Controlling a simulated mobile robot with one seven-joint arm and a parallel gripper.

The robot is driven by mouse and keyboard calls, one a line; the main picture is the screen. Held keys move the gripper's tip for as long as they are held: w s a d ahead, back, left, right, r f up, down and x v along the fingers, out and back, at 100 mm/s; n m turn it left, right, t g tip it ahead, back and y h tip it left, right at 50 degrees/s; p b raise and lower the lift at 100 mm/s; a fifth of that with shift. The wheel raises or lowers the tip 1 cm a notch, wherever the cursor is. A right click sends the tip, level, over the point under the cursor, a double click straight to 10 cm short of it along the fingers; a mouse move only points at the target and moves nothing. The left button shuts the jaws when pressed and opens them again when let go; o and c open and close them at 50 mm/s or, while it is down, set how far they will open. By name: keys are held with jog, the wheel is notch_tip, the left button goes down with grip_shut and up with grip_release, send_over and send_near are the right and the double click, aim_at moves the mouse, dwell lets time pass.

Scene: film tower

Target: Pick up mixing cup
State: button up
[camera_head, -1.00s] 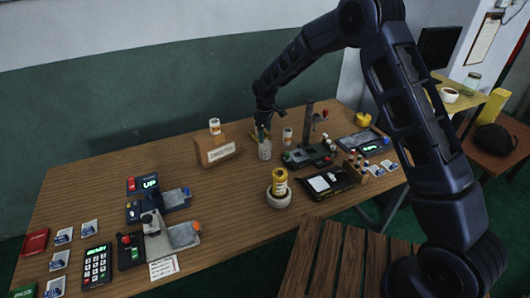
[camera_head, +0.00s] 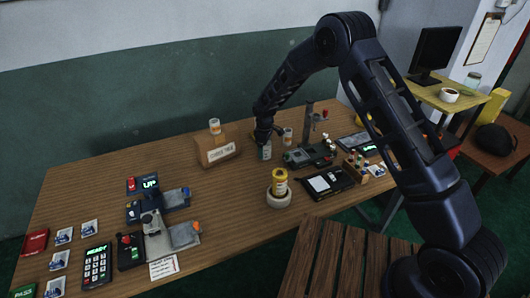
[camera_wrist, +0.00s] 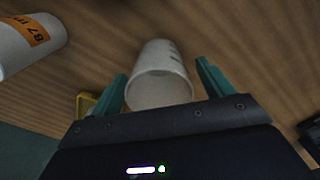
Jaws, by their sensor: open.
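The mixing cup, which I take to be the pale open-topped cup (camera_wrist: 160,88), stands on the wooden table in the wrist view. It also shows in the head view (camera_head: 265,152), below my gripper. My gripper (camera_wrist: 162,70) is open, with one teal finger on each side of the cup. The cup's rim faces the camera, and small dark marks show on its side. I cannot tell whether the fingers touch it. In the head view my gripper (camera_head: 264,136) is small and dark over the cup, and its fingertips are hard to make out.
A white cup with an orange label (camera_wrist: 28,45) stands close by on the left in the wrist view. A wooden box with a sign (camera_head: 217,152) stands left of my gripper, and black devices (camera_head: 308,156) stand right.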

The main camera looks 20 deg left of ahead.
jog(key=c, duration=1.1)
jog(key=shift+o, duration=0.2)
jog(key=shift+r, duration=0.1)
